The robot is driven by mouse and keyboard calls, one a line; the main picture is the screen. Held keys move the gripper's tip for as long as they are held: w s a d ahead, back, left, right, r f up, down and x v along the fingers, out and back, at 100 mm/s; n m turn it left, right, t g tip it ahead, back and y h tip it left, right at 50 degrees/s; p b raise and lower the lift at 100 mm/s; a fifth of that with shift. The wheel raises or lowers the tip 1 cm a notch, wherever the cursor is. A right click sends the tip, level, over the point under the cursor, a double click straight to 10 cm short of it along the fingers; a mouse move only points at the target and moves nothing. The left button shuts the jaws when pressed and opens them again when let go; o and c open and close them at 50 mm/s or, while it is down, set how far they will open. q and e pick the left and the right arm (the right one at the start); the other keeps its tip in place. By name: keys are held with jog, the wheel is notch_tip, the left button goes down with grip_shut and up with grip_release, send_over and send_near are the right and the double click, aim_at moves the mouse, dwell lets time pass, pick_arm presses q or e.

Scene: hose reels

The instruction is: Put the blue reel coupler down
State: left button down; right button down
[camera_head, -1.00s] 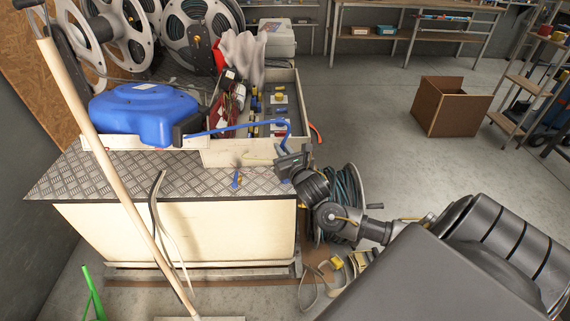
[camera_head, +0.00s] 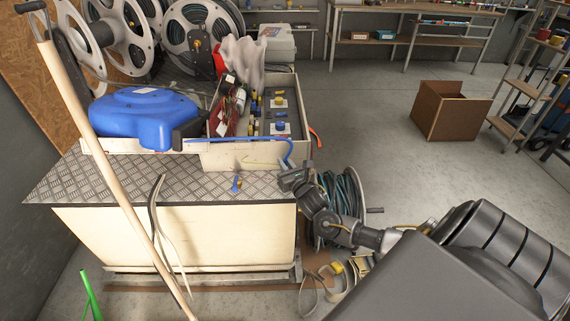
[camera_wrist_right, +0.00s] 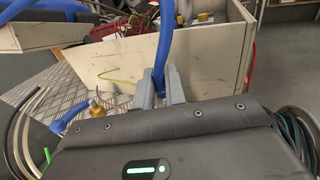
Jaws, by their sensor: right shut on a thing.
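The blue reel (camera_head: 145,112) sits at the left on the bench. Its blue hose (camera_head: 245,140) runs right along the tray front and bends down to my right gripper (camera_head: 291,178). In the right wrist view the hose (camera_wrist_right: 164,50) comes down between the grey fingers of my right gripper (camera_wrist_right: 159,88). They are shut on the hose's end, the blue reel coupler (camera_wrist_right: 159,78), mostly hidden between them. The gripper is at the bench top's front right corner; whether the coupler touches anything is unclear. My left gripper is not in view.
A small blue and brass fitting (camera_head: 236,184) lies on the checkered metal top (camera_head: 120,183). A cream tray (camera_head: 240,155) of tools stands behind the gripper. A wooden pole (camera_head: 105,150) crosses at left. A dark green hose coil (camera_head: 340,205) is right of the bench.

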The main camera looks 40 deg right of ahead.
jog(key=shift+f, duration=0.2)
jog(key=c, duration=1.5)
grip_release()
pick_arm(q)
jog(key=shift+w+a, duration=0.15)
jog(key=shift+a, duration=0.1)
pick_arm(e)
jog(key=shift+o, duration=0.2)
jog(key=shift+r, duration=0.25)
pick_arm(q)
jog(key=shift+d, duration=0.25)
pick_arm(e)
jog(key=v, duration=0.7)
jog(key=shift+s, duration=0.25)
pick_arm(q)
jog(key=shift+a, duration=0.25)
